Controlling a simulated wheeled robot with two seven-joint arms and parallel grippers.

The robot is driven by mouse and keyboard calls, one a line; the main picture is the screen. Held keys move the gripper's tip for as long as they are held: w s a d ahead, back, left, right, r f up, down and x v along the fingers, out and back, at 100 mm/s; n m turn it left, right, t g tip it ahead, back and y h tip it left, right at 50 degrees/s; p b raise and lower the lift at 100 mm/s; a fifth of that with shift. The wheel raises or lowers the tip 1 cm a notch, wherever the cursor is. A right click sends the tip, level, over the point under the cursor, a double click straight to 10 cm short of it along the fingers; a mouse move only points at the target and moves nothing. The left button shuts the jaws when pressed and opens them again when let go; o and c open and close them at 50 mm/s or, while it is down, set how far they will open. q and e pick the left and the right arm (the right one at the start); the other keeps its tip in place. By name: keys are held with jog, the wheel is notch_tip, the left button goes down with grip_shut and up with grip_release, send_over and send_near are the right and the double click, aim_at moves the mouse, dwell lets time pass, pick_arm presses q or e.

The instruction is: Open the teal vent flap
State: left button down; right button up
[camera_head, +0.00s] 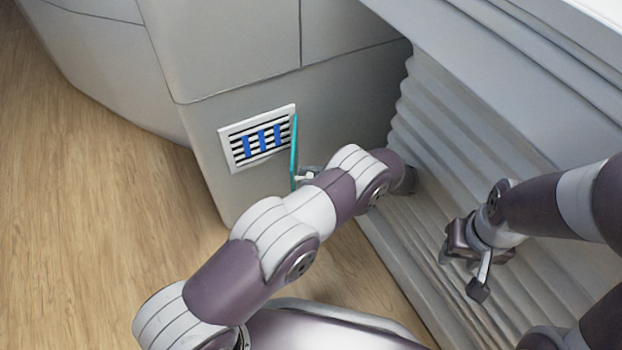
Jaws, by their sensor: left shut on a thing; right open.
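The teal vent flap (294,150) shows as a thin, nearly edge-on panel at the right side of the white slatted vent (226,147). It stands out from the vent, and the dark slats with three blue strips (262,138) are uncovered. My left gripper (303,178) is at the flap's lower right side, shut on it; my forearm partly hides the gripper, so the exact grip is hard to see. My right gripper (463,273) is open and empty, well to the right of the flap.
The vent sits in a large grey cabinet (230,50). A ribbed grey panel (440,110) rises on the right, behind both arms. Wooden floor (80,220) is clear at the left.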

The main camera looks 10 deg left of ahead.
pick_arm(q)
jog(key=shift+r, duration=0.1)
jog(key=c, duration=0.7)
grip_release()
jog(key=shift+c, duration=0.2)
